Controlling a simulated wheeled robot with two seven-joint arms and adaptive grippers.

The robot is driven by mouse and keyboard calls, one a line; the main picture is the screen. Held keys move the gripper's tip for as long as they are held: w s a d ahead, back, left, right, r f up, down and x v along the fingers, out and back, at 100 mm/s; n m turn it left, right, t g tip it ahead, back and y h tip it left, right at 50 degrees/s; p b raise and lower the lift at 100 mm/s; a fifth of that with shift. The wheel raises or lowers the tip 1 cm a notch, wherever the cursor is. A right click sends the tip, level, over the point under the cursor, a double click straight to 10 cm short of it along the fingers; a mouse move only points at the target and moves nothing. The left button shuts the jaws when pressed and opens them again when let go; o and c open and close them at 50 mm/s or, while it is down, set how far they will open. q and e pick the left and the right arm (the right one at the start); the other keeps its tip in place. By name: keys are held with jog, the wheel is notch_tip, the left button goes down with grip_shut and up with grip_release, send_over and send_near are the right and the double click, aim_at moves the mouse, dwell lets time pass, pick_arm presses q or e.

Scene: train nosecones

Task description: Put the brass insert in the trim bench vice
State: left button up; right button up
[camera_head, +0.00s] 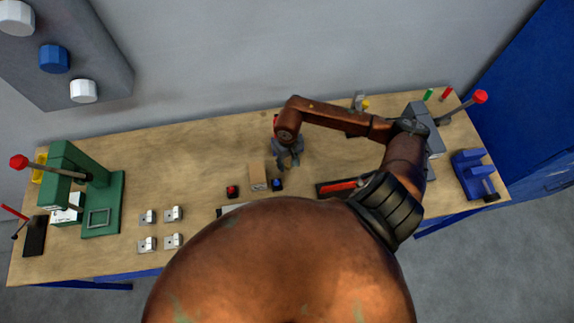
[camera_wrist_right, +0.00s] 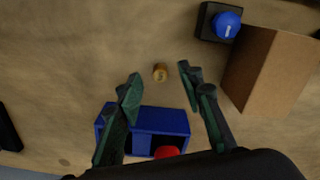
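The small brass insert (camera_wrist_right: 160,72) sits on the wooden bench in the right wrist view, just beyond the fingertips and roughly centred between them. My right gripper (camera_wrist_right: 160,88) is open, with a finger on each side of the gap and nothing held. In the head view the right gripper (camera_head: 288,160) is low over the middle of the bench, and the insert is not visible there. A blue vice-like fixture (camera_head: 472,170), which looks like the trim bench vice, stands at the bench's right end, away from the gripper. My left gripper is not in view.
A cardboard-coloured block (camera_wrist_right: 270,70) and a blue button box (camera_wrist_right: 225,25) stand close to the right gripper. A blue bin (camera_wrist_right: 165,122) with something red lies under the fingers. A green press (camera_head: 100,195) and several metal blocks (camera_head: 148,217) are at left.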

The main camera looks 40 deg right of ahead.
jog(key=shift+f, duration=0.6)
jog(key=shift+c, duration=0.7)
grip_shut()
